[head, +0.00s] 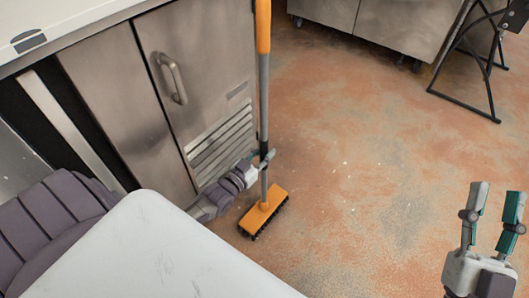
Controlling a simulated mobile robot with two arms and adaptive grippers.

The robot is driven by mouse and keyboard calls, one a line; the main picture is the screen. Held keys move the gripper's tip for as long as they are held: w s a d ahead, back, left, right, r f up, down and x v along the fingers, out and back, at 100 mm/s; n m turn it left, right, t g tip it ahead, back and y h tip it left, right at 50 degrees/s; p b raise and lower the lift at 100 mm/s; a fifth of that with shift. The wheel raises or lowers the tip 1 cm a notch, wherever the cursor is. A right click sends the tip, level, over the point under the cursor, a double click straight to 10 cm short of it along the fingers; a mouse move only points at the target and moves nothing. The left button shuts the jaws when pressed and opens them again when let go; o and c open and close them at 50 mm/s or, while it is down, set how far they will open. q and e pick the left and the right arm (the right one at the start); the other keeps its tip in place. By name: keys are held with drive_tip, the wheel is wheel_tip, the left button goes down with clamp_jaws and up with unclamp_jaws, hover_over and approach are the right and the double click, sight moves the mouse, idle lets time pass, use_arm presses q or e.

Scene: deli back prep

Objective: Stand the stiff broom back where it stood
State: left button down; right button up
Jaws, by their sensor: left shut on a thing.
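The stiff broom (264,95) is upright, with an orange grip at the top, a grey pole and an orange head (263,211) with dark bristles. Its head is low by the floor, in front of the steel cabinet; I cannot tell whether the bristles touch the floor. My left gripper (262,160) is shut on the pole a little above the head. My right gripper (493,205) is open and empty at the lower right, well apart from the broom. The top end of the broom is cut off by the picture edge.
A steel cabinet (160,95) with a handle and vent slats stands left of the broom. Another steel unit (385,25) on casters and a black folding-leg stand (465,100) are at the back right. The reddish floor (350,150) between is clear.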

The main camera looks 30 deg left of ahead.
use_arm(q)
drive_tip(key=shift+r, duration=0.15)
use_arm(e)
drive_tip(key=shift+w+f+g, duration=0.35)
drive_tip(key=shift+f+g, duration=0.05)
drive_tip(key=shift+f, duration=0.3)
idle(0.6)
use_arm(q)
drive_tip(key=shift+f+b, duration=0.55)
drive_tip(key=shift+f, duration=0.15)
use_arm(e)
drive_tip(key=shift+s+d+r+t+y, duration=0.1)
drive_tip(key=shift+s+r+t+y, duration=0.15)
drive_tip(key=shift+s+r+t, duration=0.55)
drive_tip(key=shift+s+r+t+y, duration=0.25)
drive_tip(key=shift+s+r+t, duration=0.3)
drive_tip(key=shift+r, duration=0.3)
idle(1.5)
use_arm(q)
drive_tip(key=c, duration=0.8)
unclamp_jaws()
drive_tip(key=shift+f, duration=0.25)
drive_tip(key=shift+s+r, duration=0.1)
use_arm(e)
drive_tip(key=shift+w+f+h, duration=0.1)
drive_tip(key=shift+h, duration=0.2)
